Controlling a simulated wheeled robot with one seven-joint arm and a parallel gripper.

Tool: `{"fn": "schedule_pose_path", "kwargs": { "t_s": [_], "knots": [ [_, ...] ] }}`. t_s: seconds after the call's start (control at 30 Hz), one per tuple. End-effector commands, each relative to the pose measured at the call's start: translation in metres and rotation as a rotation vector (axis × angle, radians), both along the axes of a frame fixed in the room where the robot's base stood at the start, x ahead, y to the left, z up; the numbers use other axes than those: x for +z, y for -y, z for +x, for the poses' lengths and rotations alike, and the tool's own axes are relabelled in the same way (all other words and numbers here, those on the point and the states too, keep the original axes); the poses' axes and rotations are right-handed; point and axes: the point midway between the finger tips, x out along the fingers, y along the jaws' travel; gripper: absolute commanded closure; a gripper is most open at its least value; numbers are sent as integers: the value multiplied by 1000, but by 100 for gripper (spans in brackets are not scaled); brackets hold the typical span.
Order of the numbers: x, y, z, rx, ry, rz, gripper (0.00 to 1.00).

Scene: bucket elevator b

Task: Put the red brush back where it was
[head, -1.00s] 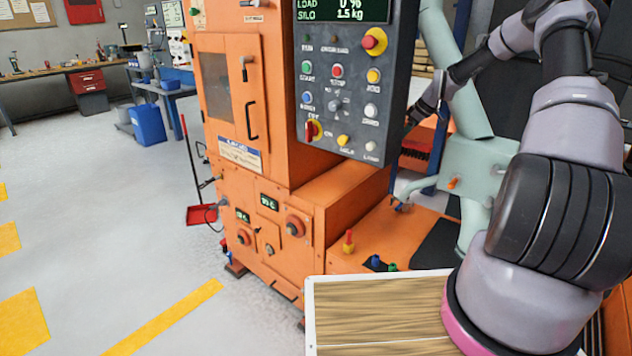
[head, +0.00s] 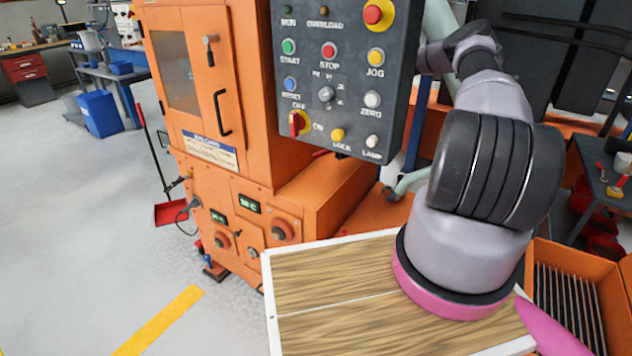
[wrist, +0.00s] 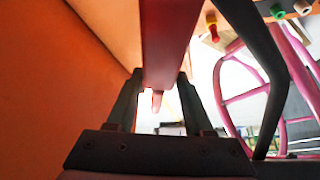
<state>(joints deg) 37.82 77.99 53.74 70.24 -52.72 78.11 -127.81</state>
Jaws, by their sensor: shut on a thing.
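In the wrist view, the two dark fingers of my gripper (wrist: 158,92) are closed around a long, flat red bar, which I take to be the red brush (wrist: 170,42). It runs from the top edge of the picture down between the fingers. Its bristles cannot be made out, and its far end is out of the picture. An orange surface lies close on the left of the gripper. In the head view, my arm reaches behind the control panel (head: 338,85), so gripper and brush are hidden there. The place where the brush was cannot be identified.
The orange machine (head: 225,130) stands beside my arm. A wood-topped board with a white rim (head: 330,270) lies in front. An orange bin with slats (head: 540,254) and a dark table (head: 592,165) are at right.

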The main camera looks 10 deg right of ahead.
Motion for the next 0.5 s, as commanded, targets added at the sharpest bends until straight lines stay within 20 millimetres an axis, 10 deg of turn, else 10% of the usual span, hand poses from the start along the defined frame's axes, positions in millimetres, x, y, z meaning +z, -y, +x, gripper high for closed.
{"fn": "schedule_pose_path", "kwargs": {
  "t_s": [0.5],
  "knots": [
    [-43, -78, -32, 2, -1, 2, 100]
  ]
}}
